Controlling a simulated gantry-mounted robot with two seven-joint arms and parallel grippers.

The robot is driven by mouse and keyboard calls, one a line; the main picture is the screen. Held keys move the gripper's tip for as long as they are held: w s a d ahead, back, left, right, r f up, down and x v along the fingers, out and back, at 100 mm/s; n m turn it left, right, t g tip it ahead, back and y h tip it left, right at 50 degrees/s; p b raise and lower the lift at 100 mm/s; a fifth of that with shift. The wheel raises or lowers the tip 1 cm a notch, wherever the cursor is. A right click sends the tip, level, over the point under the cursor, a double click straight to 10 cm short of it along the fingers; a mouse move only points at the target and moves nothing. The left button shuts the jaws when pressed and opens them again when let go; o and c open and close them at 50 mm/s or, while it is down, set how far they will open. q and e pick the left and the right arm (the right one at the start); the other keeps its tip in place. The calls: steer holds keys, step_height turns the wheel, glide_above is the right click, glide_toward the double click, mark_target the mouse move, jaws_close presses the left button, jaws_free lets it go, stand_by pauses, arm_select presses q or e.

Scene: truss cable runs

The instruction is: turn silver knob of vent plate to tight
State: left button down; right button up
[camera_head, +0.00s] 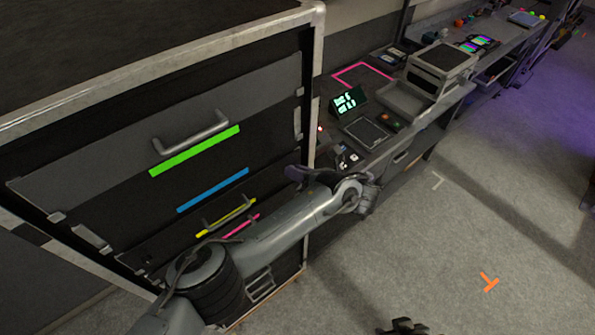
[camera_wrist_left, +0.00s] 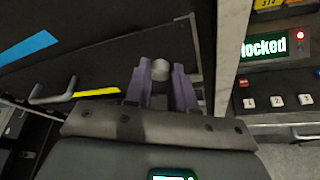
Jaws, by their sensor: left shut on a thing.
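The silver knob (camera_wrist_left: 160,69) shows in the left wrist view as a small round grey cap between the two purple fingers of my left gripper (camera_wrist_left: 159,82). The fingers are shut on it, one on each side. In the head view my left gripper (camera_head: 308,174) reaches to the right edge of the dark cabinet front, and the knob is hidden there. A dark panel (camera_wrist_left: 110,55) lies behind the knob; I cannot tell the vent plate's outline or the knob's tight mark.
Cabinet drawers with handles (camera_head: 190,134) and a green strip (camera_head: 195,151) lie left of my gripper. To the right, a workbench holds a lit display (camera_head: 348,102) and boxes (camera_head: 440,68). A "locked" screen (camera_wrist_left: 264,48) is close by in the wrist view. The floor (camera_head: 430,260) is mostly open.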

arm_select(q)
steer(key=shift+d+f+m+g+y+b, duration=0.15)
steer(key=shift+m+g+y+b, duration=0.25)
steer(key=shift+m+y+b, duration=0.5)
arm_select(e)
steer(key=shift+a+f, duration=0.1)
steer(key=shift+f, duration=1.2)
arm_select(q)
steer(key=shift+w+m, duration=0.1)
steer(key=shift+m, duration=0.2)
steer(key=c, duration=0.9)
jaws_free()
steer(key=shift+c, duration=0.2)
